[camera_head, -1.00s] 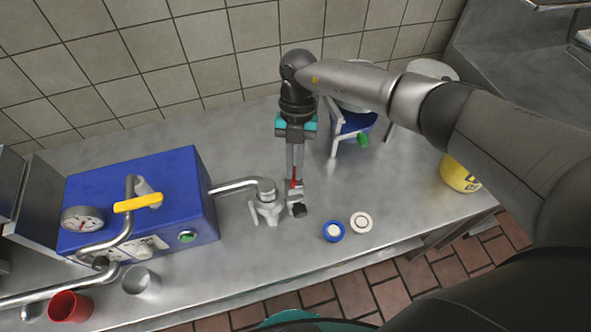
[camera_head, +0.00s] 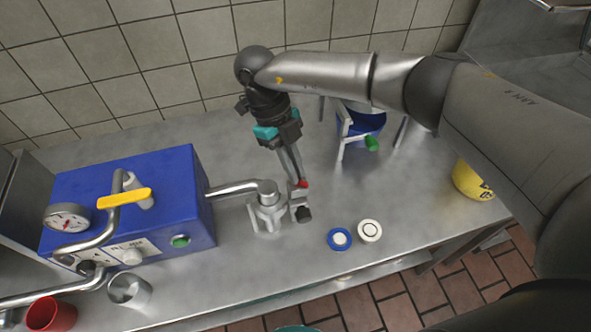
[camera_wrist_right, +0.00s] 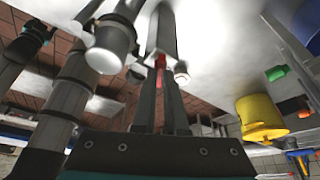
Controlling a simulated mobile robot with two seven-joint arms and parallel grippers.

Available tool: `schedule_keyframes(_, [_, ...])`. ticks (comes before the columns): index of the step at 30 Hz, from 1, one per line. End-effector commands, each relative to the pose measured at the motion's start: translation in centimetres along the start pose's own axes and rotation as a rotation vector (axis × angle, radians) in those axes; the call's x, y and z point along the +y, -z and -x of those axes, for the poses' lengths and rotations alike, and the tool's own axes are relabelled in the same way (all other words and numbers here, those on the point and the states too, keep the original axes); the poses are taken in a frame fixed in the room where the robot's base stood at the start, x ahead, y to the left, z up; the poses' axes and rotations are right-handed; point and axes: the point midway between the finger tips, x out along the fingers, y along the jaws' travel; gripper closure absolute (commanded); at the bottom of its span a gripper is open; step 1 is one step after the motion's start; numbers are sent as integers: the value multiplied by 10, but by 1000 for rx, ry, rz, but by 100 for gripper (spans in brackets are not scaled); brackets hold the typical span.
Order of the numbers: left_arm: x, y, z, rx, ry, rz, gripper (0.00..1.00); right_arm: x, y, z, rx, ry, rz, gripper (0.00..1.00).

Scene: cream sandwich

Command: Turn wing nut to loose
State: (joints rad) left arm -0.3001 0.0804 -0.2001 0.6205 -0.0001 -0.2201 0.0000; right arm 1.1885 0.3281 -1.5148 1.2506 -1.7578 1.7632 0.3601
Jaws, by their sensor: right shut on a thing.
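The small red wing nut (camera_head: 302,184) sits at the metal fitting (camera_head: 299,205) beside the end of the steel pipe (camera_head: 235,189) from the blue machine. My right gripper (camera_head: 297,178) reaches down from behind, tilted, with its fingertips at the wing nut. It is shut on the wing nut, which also shows red between the fingers in the right wrist view (camera_wrist_right: 160,63). The fingers partly hide the nut, so its exact angle is unclear. No left gripper can be made out in the head view.
The blue machine (camera_head: 188,205) with a yellow handle (camera_head: 124,198) stands to the left. Two round discs, one blue-rimmed (camera_head: 339,239) and one white (camera_head: 370,230), lie right of the fitting. A yellow container (camera_head: 470,182) is at the right. The back counter is mostly clear.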

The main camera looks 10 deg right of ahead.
Motion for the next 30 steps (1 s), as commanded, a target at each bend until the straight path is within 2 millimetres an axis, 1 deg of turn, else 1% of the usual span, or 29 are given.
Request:
schedule_keyframes(1, [0,0,-4,0,0,0,48,0,-1,0,-4,21,41,100])
schedule_keyframes(18, [1,-3,-28,0,0,0,48,5,0,-1,-4,220,525,100])
schedule_keyframes(24, [1,-3,-35,0,0,0,48,6,1,-1,-3,272,649,100])
schedule_keyframes(30, [1,-4,-39,0,0,0,48,6,2,-1,-3,304,731,100])
